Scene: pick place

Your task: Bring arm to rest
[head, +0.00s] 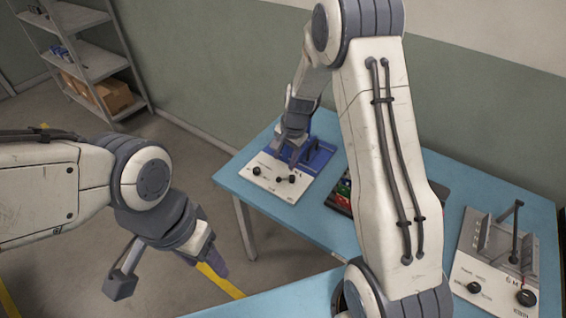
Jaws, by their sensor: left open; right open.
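My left gripper (168,279) is open and empty, with its two fingers spread wide. It hangs over the floor, left of the blue table (288,225). My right arm comes up from the bottom right and bends over the table. My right gripper (287,153) is open and points down at the far left of the table. It is over or close to a white panel with black knobs (266,178) and a blue fixture (318,157). I cannot tell whether it touches them. I see nothing held in it.
A grey device with a lever and knobs (485,275) stands on the table at the right. A dark tray with red and green items (342,190) is partly hidden behind my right arm. A metal shelf (95,62) with cardboard boxes (113,95) stands at the back left.

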